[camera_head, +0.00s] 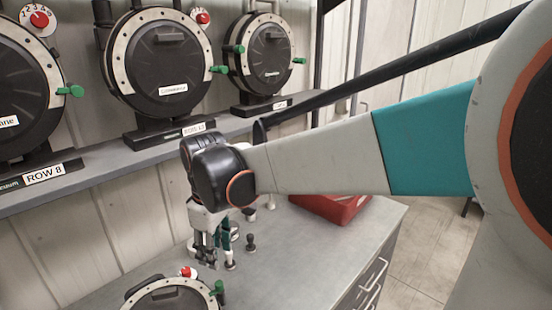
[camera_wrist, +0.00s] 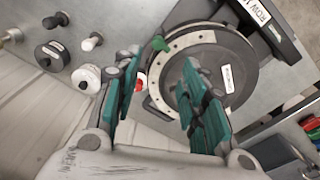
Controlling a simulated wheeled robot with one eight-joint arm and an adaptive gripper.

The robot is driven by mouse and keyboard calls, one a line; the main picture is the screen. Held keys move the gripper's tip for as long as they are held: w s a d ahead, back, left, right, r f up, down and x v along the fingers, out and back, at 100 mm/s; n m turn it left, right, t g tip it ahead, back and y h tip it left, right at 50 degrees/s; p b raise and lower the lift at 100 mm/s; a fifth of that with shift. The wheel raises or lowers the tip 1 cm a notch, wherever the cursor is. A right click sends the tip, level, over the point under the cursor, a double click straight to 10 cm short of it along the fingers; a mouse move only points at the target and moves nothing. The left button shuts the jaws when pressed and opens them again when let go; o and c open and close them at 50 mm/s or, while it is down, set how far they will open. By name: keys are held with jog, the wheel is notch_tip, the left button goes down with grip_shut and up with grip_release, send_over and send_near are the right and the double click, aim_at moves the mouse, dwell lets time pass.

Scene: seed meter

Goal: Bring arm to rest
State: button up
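My arm reaches from the right over the grey bench (camera_head: 290,262) in the head view. My gripper (camera_head: 213,262) points down above the bench, beside the knobs and behind a seed meter (camera_head: 170,297). In the wrist view my gripper (camera_wrist: 160,78) is open, its two teal-padded fingers apart with nothing held between them. The bench seed meter (camera_wrist: 238,68) shows there beyond the fingers, with a black disc, pale ring and green handle (camera_wrist: 159,44). The right finger covers part of it.
Several seed meters, including one at the middle (camera_head: 160,62), stand on the wall shelf (camera_head: 95,180). A red box (camera_head: 345,207) sits on the bench behind my arm. Small knobs, one white (camera_wrist: 86,78) and one black (camera_wrist: 52,54), stand near the gripper. The bench's front right is clear.

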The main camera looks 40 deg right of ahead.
jog(key=s+f+m+t+b, duration=0.2)
jog(key=s+m+t, duration=0.1)
jog(key=s, duration=0.3)
jog(key=s+f+m+t+b, duration=0.1)
jog(key=s+m+t+b, duration=0.1)
jog(key=s, duration=0.4)
jog(key=shift+s+f+m+t+b, duration=0.35)
jog(key=shift+m+t, duration=0.25)
jog(key=shift+m, duration=0.3)
jog(key=shift+d, duration=0.1)
